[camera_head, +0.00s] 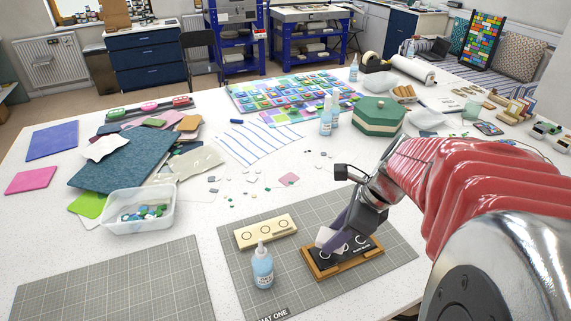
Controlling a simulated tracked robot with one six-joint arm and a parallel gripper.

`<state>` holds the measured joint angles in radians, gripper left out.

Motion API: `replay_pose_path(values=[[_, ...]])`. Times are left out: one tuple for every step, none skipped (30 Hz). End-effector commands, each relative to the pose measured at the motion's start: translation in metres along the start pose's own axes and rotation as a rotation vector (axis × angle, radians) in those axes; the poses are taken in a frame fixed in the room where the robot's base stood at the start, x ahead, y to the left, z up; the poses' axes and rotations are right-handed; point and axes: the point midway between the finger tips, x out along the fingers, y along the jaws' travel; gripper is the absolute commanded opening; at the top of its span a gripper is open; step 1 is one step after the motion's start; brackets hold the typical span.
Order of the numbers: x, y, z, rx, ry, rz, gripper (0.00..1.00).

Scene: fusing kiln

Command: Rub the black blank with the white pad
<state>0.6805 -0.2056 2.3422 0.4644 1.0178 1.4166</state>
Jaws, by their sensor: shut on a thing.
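The black blank (346,254) lies in a wooden frame (343,269) on a grey grid mat, and pale round marks show on its face. My gripper (338,232) reaches in from the right and is shut on the white pad (325,238). The pad is at the left part of the blank, low over or on it; I cannot tell if they touch. My fingers and the pad hide part of the blank's upper left.
A cream plate with rings (265,232) and a blue-labelled bottle (262,268) stand left of the frame. A clear tub of glass pieces (138,213) is further left. Small glass bits are scattered behind. The mat (395,237) is bare right of the frame.

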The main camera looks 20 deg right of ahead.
Motion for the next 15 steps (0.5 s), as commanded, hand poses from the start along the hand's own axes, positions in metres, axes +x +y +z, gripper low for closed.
replay_pose_path(values=[[-0.005,-0.001,0.002,-0.001,0.0,-0.003,0.17],[-0.008,-0.001,0.003,-0.001,0.0,-0.004,0.17],[-0.011,-0.001,0.004,-0.001,0.0,-0.003,0.17],[-0.013,-0.001,0.005,-0.001,0.0,-0.002,0.17],[-0.016,-0.001,0.006,-0.001,0.0,-0.003,0.17],[-0.019,-0.001,0.008,-0.001,0.0,-0.003,0.17],[-0.022,-0.001,0.009,-0.001,0.0,-0.003,0.17],[-0.024,-0.001,0.01,-0.001,0.0,-0.003,0.17],[-0.027,-0.001,0.011,-0.001,0.0,-0.003,0.17],[-0.029,-0.001,0.012,-0.002,0.0,-0.003,0.17],[-0.031,-0.001,0.013,-0.002,0.0,-0.003,0.17],[-0.032,0.0,0.013,-0.002,0.0,-0.001,0.17],[-0.034,0.0,0.014,-0.002,0.001,-0.001,0.17],[-0.034,0.0,0.014,-0.002,0.001,0.0,0.17],[-0.035,0.0,0.015,-0.002,0.001,0.0,0.17]])
